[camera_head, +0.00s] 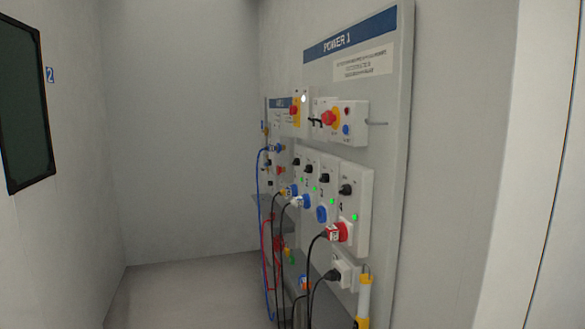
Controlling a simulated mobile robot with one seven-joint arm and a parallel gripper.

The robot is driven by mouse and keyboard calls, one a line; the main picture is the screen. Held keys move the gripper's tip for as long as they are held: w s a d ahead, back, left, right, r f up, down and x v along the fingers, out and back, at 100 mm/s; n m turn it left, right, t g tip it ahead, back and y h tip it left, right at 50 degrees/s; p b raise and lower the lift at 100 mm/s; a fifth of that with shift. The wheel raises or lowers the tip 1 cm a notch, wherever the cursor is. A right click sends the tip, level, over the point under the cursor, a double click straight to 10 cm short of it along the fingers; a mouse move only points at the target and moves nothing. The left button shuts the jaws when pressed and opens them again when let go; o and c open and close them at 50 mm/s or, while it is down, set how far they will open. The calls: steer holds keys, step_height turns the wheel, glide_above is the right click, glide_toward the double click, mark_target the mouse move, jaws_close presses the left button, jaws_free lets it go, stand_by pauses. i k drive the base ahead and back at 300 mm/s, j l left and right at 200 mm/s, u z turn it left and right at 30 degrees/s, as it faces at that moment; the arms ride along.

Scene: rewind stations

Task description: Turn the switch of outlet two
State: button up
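The board headed POWER 1 (350,38) stands along the right wall, seen at a steep angle. It carries a row of white outlet boxes, each with a black rotary switch, a green light and a socket. Outlet two (307,183) looks to be the second box from the left; its number is small and hard to read. Its black switch (308,167) is near the top of the box, and its exact setting is too small to tell. A blue connector (306,201) is at its lower end. My gripper is not in view.
Outlet four (358,204) is nearest, with a red plug (337,232). Above are boxes with red emergency knobs (328,118). Black, blue and red cables hang below the board. A yellow and white handle (364,296) stands at the lower right. The floor (180,290) to the left is clear.

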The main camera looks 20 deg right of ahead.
mark_target(308, 168)
steer(key=i+l+u, duration=0.2)
steer(key=i+l, duration=0.35)
steer(key=i, duration=0.25)
steer(key=i+l+u, duration=0.15)
steer(key=i+l, duration=0.5)
steer(key=i, duration=0.15)
